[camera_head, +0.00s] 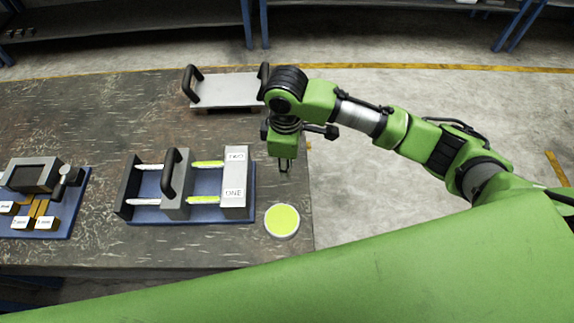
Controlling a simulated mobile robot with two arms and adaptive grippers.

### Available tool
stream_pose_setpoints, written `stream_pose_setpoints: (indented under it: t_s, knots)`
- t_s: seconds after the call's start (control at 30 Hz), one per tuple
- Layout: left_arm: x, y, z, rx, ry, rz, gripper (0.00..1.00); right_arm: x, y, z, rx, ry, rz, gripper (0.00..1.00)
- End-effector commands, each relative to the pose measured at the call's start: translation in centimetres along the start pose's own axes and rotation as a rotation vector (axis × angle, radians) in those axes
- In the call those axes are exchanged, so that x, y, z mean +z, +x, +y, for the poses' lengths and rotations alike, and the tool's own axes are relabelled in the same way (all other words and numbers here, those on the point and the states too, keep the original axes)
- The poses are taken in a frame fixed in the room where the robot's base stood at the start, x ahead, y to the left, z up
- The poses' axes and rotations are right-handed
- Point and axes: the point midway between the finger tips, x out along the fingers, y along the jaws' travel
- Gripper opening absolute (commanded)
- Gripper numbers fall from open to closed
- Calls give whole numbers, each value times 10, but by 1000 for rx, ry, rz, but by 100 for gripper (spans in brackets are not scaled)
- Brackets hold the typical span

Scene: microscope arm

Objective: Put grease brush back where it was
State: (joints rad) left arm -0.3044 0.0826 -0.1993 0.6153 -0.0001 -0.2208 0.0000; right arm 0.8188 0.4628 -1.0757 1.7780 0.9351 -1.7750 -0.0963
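I cannot make out the grease brush clearly. A small tan bit (308,145) shows just right of my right gripper, by the table's right edge, too small to identify. My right gripper (286,168) points down above the right part of the table, behind the round grease tin (282,220), which is full of yellow-green grease. Its fingertips are small and dark, and I cannot tell whether they hold anything. My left gripper is out of view.
A blue-based slide fixture (150,213) has two rails, yellow-green on the right, a black-handled block and end blocks marked ONE and TWO. A handled metal plate (228,90) lies behind. A device on a blue base (60,222) stands left. Bare table lies between them.

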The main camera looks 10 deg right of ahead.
Motion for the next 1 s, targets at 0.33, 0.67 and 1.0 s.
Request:
stream_pose_setpoints:
  t_s: [0.33, 0.67, 1.0]
  knots:
    - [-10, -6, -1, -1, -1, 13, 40, -5, 34, 28, -1, -1, 1, 0]
    - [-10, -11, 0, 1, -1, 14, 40, -5, 70, 32, 0, -2, 1, 0]
    - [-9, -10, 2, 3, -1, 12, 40, -5, 73, 32, -1, -1, 1, 0]
